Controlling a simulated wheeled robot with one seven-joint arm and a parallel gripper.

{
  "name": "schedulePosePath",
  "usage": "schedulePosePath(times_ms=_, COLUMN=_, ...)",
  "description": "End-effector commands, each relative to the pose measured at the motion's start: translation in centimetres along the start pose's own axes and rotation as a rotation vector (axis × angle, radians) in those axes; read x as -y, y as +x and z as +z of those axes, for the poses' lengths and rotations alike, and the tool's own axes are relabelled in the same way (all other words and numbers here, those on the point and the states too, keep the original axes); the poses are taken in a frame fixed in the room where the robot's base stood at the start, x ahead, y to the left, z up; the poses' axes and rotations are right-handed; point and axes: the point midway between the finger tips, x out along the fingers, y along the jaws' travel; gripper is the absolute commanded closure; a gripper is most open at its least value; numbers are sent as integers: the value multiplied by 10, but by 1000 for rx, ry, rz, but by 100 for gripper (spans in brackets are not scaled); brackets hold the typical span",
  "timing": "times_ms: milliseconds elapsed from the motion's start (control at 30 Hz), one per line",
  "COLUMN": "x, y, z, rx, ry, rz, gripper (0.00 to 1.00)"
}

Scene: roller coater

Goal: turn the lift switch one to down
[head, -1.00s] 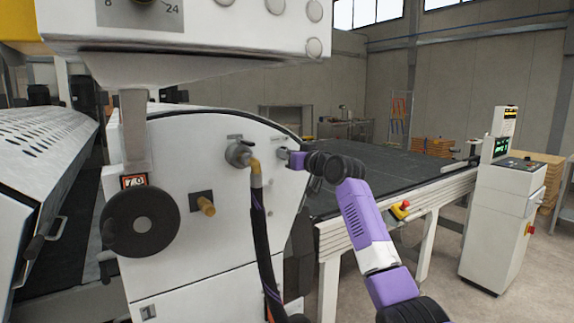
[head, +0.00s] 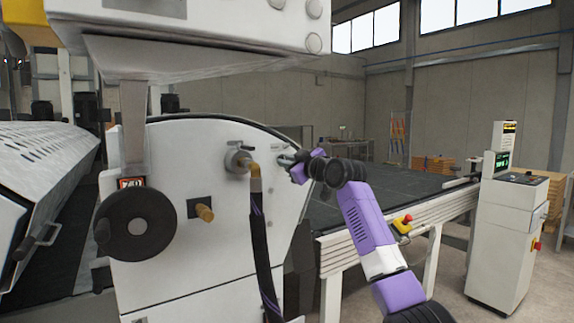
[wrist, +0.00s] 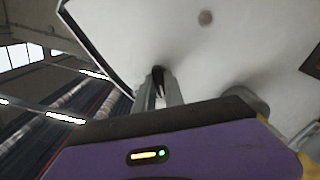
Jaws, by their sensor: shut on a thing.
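The lift switch one is a small dark knob on the upper right of the white machine end panel (head: 225,215). In the head view it is mostly hidden by my gripper (head: 284,160), whose fingertips reach the panel there. In the wrist view the dark lift switch one (wrist: 158,74) shows between the two grey fingers of my gripper (wrist: 162,92), which is shut on it. The exact angle of the switch and its markings cannot be read.
Left of the switch are a pipe fitting with a brass elbow (head: 254,167) and black hose (head: 262,250), a brass knob (head: 205,213) and a black handwheel (head: 135,223). A conveyor (head: 400,185) with a red emergency button (head: 407,219) lies right, and a control cabinet (head: 505,235) beyond.

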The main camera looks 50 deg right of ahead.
Motion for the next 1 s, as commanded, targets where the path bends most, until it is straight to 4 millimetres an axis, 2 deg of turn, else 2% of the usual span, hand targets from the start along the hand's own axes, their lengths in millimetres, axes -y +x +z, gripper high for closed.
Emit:
schedulePosePath(times_ms=400, x=0, y=0, z=1, rx=2, ry=-10, rz=-1, gripper=100)
schedulePosePath(times_ms=433, x=0, y=0, z=1, rx=2, ry=-10, rz=-1, gripper=84)
schedulePosePath(times_ms=533, x=0, y=0, z=1, rx=1, ry=-9, rz=-1, gripper=65)
schedulePosePath(times_ms=867, x=0, y=-1, z=0, rx=0, ry=-8, rz=0, gripper=65)
schedulePosePath(times_ms=1000, x=0, y=-10, z=1, rx=-1, ry=-8, rz=0, gripper=65)
